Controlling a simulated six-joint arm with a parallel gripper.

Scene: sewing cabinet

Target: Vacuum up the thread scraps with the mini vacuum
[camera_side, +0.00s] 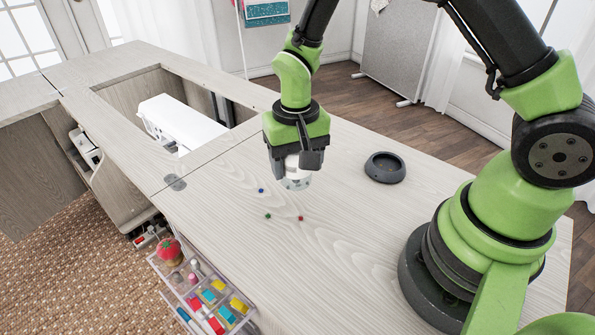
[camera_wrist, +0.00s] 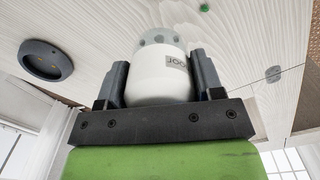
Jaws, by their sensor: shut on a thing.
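My gripper (camera_side: 297,160) is shut on the mini vacuum (camera_side: 296,178), a white rounded body with a grey end, held upright over the table. In the wrist view the mini vacuum (camera_wrist: 160,72) sits between both fingers of my gripper (camera_wrist: 162,85), with dark lettering on its side. The thread scraps are small coloured bits on the table, in front of the vacuum in the side view: a blue scrap (camera_side: 261,190), a green scrap (camera_side: 268,216) and a red scrap (camera_side: 300,218). The wrist view shows the green scrap (camera_wrist: 204,8); the vacuum may hide others there.
A dark round dock (camera_side: 385,168) stands on the wooden table (camera_side: 370,225) to the right. A white sewing machine (camera_side: 182,122) sits in the cabinet opening at the left. A drawer cart of sewing supplies (camera_side: 205,295) stands beside the front edge. Table around the scraps is clear.

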